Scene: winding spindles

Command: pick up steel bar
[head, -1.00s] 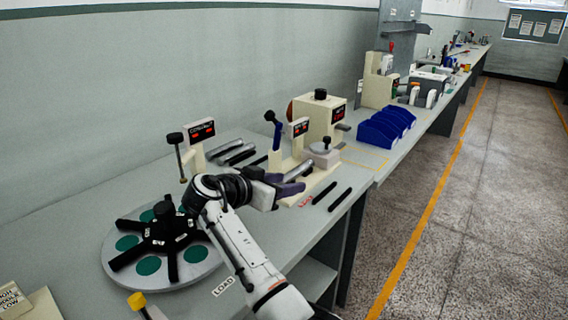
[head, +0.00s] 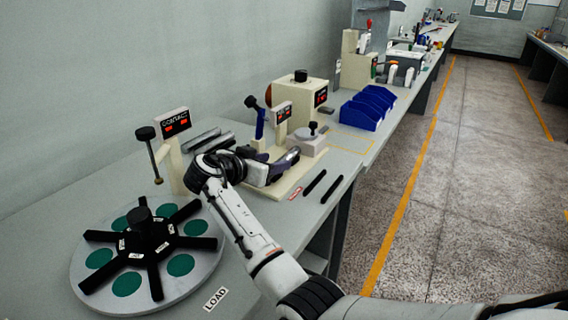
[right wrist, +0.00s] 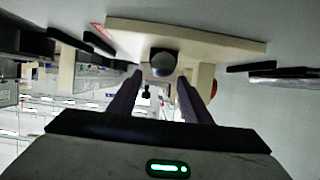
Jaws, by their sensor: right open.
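A silvery steel bar (head: 288,156) shows at the beige fixture, partly hidden behind my right gripper (head: 276,168). My right gripper is open, its dark fingers reaching low over the fixture base. In the right wrist view the gripper (right wrist: 160,88) has its two fingers spread, with a rounded grey end (right wrist: 162,63) showing beyond and between them. I cannot tell whether the fingers touch it. More steel bars (head: 203,138) lie at the back, beside the contact gauge (head: 176,125). My left gripper is not in view.
A round turntable (head: 88,285) with black arms and green discs stands at the front left. Two black bars (head: 322,184) lie right of the fixture. Blue bins (head: 368,108) stand farther back.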

